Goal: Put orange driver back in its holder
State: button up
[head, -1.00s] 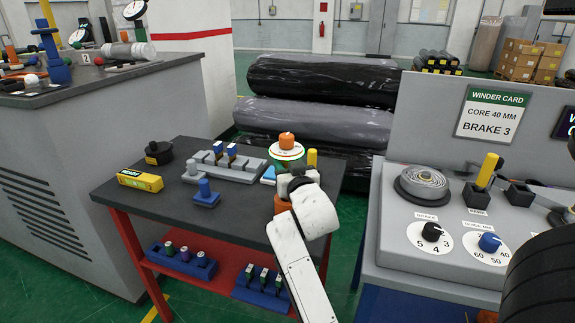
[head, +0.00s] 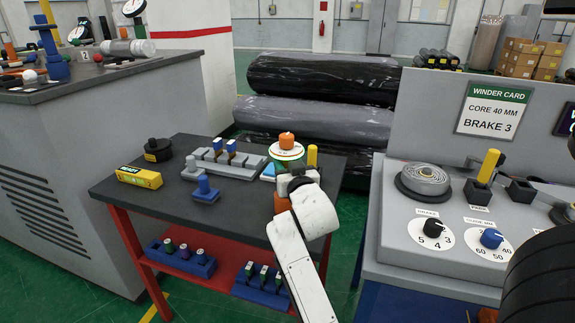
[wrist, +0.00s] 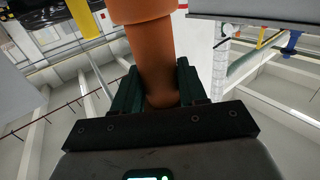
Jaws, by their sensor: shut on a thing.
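My gripper (wrist: 150,88) is shut on an orange cylinder with a wider collar, which I take to be the orange driver (wrist: 152,55). It stands between the two dark green fingers in the wrist view. In the head view my gripper is at the right end of the dark-topped table, mostly hidden behind my white wrist. An orange part (head: 282,203) shows just left of the wrist. A small black square holder (head: 521,190) on the grey console looks empty. A similar black holder beside it has a yellow handle (head: 488,167) upright in it.
The table (head: 140,212) carries a grey rack (head: 240,170) with blue pieces, a yellow box (head: 139,177), a blue stand (head: 205,190) and an orange-topped round piece (head: 287,141). A yellow post (head: 312,157) stands close behind my gripper. The console (head: 400,225) has knobs and a reel.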

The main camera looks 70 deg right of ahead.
jog(key=shift+f+b, duration=0.5)
jog(key=shift+f, duration=0.05)
jog(key=o, duration=1)
jog(key=shift+o, duration=0.4)
jog(key=shift+f, duration=0.2)
jog(key=b+v, duration=0.2)
jog(key=v, duration=0.7)
jog(key=v, duration=1.1)
jog(key=shift+b, duration=0.45)
